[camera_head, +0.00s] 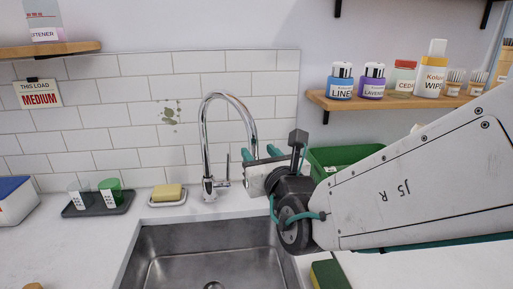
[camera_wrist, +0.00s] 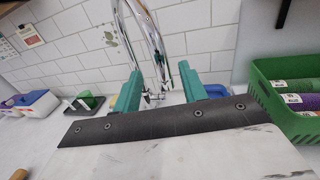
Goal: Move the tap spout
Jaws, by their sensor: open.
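The chrome tap (camera_head: 205,150) stands behind the sink, its tall curved spout (camera_head: 232,97) arching over to the right. The spout's free end comes down at my gripper (camera_head: 258,152), which reaches in from the right. In the wrist view, my gripper (camera_wrist: 159,80) has its two teal fingers apart, and the spout (camera_wrist: 148,30) shows between them. The fingers look open around or just short of the spout's end; I cannot tell whether either touches it. The spout's lower tip is partly hidden by the gripper in the head view.
The steel sink (camera_head: 170,250) lies below. A soap dish (camera_head: 167,202) and a dark tray with cups (camera_head: 98,209) stand to the left. A green basket (camera_head: 345,158) stands behind my arm, also close right in the wrist view (camera_wrist: 295,125). A shelf (camera_head: 380,105) with bottles hangs above it.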

